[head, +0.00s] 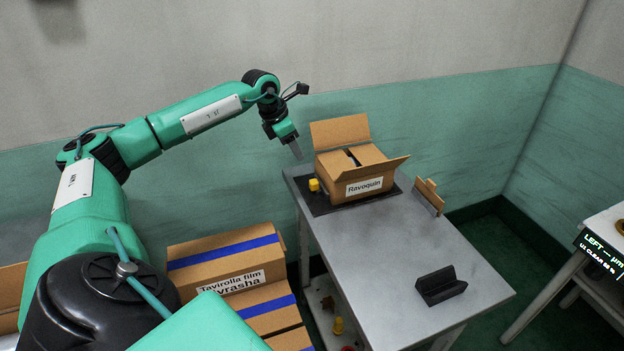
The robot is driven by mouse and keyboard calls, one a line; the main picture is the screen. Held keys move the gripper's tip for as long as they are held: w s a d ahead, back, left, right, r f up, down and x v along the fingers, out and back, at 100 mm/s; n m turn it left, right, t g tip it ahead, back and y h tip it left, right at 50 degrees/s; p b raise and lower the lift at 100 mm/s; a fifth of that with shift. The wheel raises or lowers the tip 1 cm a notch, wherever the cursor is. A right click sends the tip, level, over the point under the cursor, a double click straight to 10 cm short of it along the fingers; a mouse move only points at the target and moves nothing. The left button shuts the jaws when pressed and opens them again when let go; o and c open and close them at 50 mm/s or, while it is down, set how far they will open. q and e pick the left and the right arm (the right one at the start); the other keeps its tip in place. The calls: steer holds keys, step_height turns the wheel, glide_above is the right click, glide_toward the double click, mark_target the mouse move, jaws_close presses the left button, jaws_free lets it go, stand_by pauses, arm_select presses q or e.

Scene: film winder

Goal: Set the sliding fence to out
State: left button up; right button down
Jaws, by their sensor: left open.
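No part in view is marked as the sliding fence, and I cannot tell which one it is. A small brown upright plate (430,195) with a tab stands at the right edge of the grey table (400,245). A black L-shaped block (439,286) sits near the table's front right corner. My left gripper (297,150) is open and empty, pointing down in the air by the back left of the table, left of an open carton. It appears apart from both parts. My right gripper is out of view.
The open carton (362,186), labelled Ravoquin, stands on a black mat (322,207) with a yellow knob (314,185) beside it. Blue-striped cartons (225,262) are stacked left of the table. The table's middle is clear. Another table with a display (600,262) is at right.

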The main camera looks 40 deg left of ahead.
mark_target(313, 181)
arm_select(q)
steer(key=p+x, duration=0.2)
steer(key=x, duration=1.1)
steer(key=shift+w+d+f, duration=0.1)
steer(key=shift+f, duration=0.25)
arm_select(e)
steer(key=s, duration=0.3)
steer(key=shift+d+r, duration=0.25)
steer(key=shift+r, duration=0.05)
arm_select(q)
steer(key=shift+c, duration=0.2)
jaws_close()
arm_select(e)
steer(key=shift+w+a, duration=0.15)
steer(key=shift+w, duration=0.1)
